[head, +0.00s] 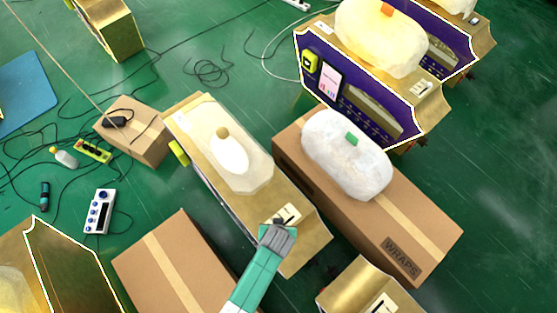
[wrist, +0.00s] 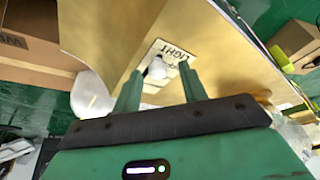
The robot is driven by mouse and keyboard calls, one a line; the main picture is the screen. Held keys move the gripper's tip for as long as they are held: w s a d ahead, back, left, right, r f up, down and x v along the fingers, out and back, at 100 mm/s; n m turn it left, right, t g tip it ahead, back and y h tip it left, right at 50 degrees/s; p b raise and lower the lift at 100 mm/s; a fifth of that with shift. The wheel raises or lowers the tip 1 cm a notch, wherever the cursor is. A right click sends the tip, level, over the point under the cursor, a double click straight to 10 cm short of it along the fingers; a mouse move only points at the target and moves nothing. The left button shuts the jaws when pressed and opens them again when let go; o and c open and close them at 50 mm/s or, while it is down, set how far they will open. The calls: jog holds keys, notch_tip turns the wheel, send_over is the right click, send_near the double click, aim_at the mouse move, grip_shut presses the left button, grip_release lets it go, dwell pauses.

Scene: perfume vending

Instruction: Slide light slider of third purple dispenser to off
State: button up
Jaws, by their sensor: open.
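In the head view a gold dispenser (head: 205,125) with a pale bottle-shaped top stands at the centre; no purple panel shows on it. My gripper (head: 280,222) is at its near end, by a small light plate (head: 288,212). My open gripper (wrist: 160,72) has one finger on each side of the knob; contact cannot be told. Two purple-panelled dispensers stand at upper right, the nearer one (head: 312,82) and a farther one (head: 447,70) partly hidden.
A cardboard box marked WRAPS (head: 425,235) with a white lumpy object (head: 345,165) on it stands right of the centre dispenser. Another box (head: 170,262) lies to the left. A gold unit (head: 355,285) is at the bottom. Cables cross the green floor.

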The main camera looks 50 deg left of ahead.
jog(key=p+v, duration=0.3)
jog(key=v, duration=0.4)
jog(key=shift+r, duration=0.2)
